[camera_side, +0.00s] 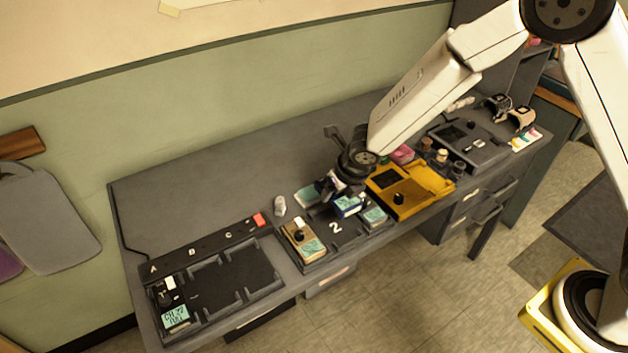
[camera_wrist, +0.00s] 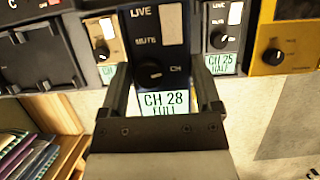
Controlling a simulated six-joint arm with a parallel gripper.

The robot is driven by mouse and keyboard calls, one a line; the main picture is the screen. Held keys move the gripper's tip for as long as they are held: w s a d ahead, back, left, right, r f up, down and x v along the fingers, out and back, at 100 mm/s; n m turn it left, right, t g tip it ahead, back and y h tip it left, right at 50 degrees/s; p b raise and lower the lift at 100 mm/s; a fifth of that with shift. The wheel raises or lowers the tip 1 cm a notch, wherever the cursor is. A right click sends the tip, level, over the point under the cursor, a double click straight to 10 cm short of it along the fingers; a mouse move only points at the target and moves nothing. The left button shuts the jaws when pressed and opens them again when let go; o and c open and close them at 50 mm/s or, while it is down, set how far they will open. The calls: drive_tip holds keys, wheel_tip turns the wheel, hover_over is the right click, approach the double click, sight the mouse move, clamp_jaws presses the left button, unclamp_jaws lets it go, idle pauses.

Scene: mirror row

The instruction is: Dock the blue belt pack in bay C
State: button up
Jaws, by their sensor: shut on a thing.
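The blue belt pack (camera_side: 347,206) is between the fingers of my gripper (camera_side: 343,190), over the tray marked 2 (camera_side: 335,228). In the wrist view the pack (camera_wrist: 150,50) is upright between both shut fingers (camera_wrist: 162,98), and its screen reads CH 28 FULL. I cannot tell if its base is clear of the tray. The dock (camera_side: 190,318) at the lower left has bays labelled A, B and C. A dark pack (camera_side: 174,312) sits in bay A. Bay B (camera_side: 211,287) and bay C (camera_side: 247,265) look empty.
A tan pack (camera_side: 301,240) is left of the blue pack, and a grey pack (camera_side: 374,215) reading CH 25 HALF is close on its right. A yellow unit (camera_side: 405,190) stands further right. A small pale object (camera_side: 279,205) stands behind the tan pack.

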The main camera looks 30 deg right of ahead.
drive_tip(key=a, duration=0.3)
drive_tip(key=w+a, duration=0.1)
drive_tip(key=a, duration=0.2)
drive_tip(key=a+f, duration=0.1)
drive_tip(key=a, duration=0.3)
drive_tip(key=shift+w+a+f, duration=0.1)
drive_tip(key=shift+w, duration=0.25)
drive_tip(key=s+a+f, duration=0.1)
drive_tip(key=a, duration=1.1)
drive_tip(key=shift+s+f, duration=0.15)
drive_tip(key=shift+s, duration=0.2)
drive_tip(key=shift+f, duration=0.15)
hover_over(251, 265)
drive_tip(key=s, duration=0.1)
drive_tip(key=shift+s+f, duration=0.2)
drive_tip(key=shift+f, duration=2.15)
drive_tip(key=shift+f, duration=1.15)
drive_tip(key=o, duration=1.2)
